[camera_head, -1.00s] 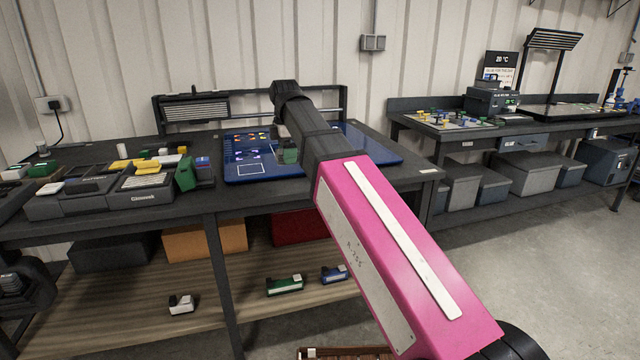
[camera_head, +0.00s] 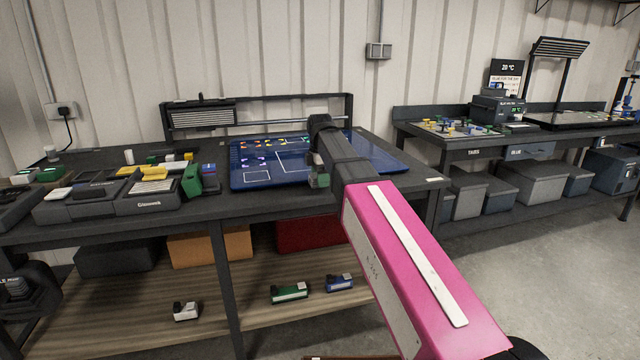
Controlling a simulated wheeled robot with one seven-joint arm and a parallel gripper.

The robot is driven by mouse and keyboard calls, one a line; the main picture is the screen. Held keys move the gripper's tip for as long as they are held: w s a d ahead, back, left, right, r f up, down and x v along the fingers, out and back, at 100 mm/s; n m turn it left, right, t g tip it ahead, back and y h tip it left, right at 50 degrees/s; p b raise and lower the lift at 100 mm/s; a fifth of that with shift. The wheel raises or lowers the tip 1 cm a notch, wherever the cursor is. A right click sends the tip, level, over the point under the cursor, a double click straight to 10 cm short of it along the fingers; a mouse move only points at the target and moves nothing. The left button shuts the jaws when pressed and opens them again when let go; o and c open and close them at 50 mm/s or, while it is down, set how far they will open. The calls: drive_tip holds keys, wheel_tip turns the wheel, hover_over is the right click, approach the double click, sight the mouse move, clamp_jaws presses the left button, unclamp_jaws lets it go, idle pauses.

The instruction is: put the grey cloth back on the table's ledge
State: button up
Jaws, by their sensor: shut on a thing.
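My gripper (camera_head: 319,178) is small and partly hidden by my own arm, over the right part of the blue mat (camera_head: 262,181) on the table. It is shut on a small greyish piece that looks like the grey cloth, though it is too small and dark to make out its shape. I see no other grey cloth on the table. The table (camera_head: 270,203) is dark, with a raised rail frame (camera_head: 290,98) along its back edge that may be the ledge. I cannot tell my gripper's exact height above the mat.
Grey trays (camera_head: 150,205) and a green block (camera_head: 192,180) stand left of the mat. A louvred panel (camera_head: 203,118) is at the back left. Bins and small tape-like items, including a green one (camera_head: 290,293), sit on the lower shelf. A second bench (camera_head: 480,146) is at the right.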

drive_tip(key=shift+f, duration=1)
drive_tip(key=shift+f, duration=0.1)
drive_tip(key=o, duration=0.6)
wheel_tip(320, 180, up, 12)
drive_tip(key=shift+r, duration=0.1)
